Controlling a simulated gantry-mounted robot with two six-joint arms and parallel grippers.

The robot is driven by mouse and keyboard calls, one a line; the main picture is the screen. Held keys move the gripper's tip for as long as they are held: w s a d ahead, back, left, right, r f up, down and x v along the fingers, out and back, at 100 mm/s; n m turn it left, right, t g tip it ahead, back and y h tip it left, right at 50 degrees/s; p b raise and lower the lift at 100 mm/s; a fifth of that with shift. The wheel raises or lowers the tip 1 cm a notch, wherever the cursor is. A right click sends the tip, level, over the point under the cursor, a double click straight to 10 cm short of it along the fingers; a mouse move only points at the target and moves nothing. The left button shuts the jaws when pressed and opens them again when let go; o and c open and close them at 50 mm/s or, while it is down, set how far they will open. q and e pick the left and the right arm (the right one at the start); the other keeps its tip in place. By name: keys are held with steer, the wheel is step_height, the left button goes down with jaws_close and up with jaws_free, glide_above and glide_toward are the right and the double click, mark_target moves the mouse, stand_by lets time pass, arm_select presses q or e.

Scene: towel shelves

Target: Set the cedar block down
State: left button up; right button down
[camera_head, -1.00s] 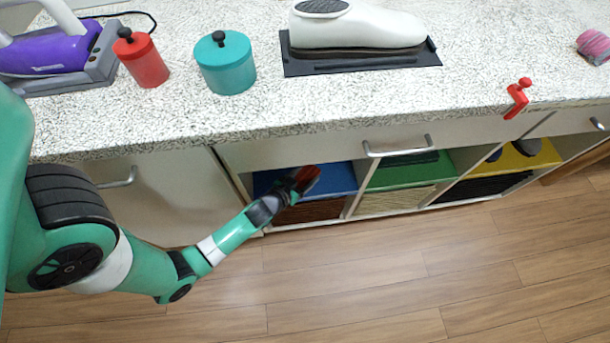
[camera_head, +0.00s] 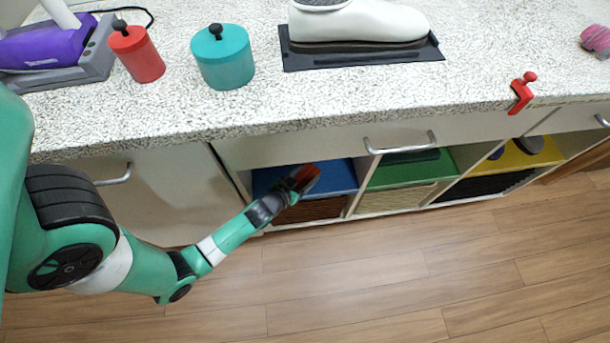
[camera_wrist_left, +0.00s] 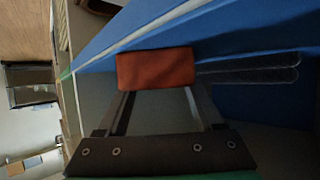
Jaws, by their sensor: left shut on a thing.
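The cedar block (camera_head: 306,177) is a small reddish-brown block at the front of the blue-topped shelf compartment (camera_head: 338,174). My left gripper (camera_head: 291,189) reaches in from the left and is shut on it. In the left wrist view the block (camera_wrist_left: 155,68) sits across the tips of my left gripper's fingers (camera_wrist_left: 156,92), close to the blue surface (camera_wrist_left: 215,28). I cannot tell whether the block touches that surface. My right gripper is in neither view.
The speckled counter (camera_head: 200,112) overhangs the compartments. A drawer handle (camera_head: 400,146) juts out to the right above my gripper. Green (camera_head: 405,170) and yellow (camera_head: 520,156) compartments lie further right. Two dark bars (camera_wrist_left: 250,68) lie beside the block in the wrist view.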

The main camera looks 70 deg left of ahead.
arm_select(q)
steer(key=shift+f, duration=0.15)
steer(key=o, duration=1.6)
steer(key=shift+c, duration=0.2)
steer(key=shift+s+d, duration=0.15)
steer(key=shift+s, duration=0.05)
steer(key=p+v, duration=0.1)
steer(key=v, duration=1)
steer(key=shift+p, duration=0.35)
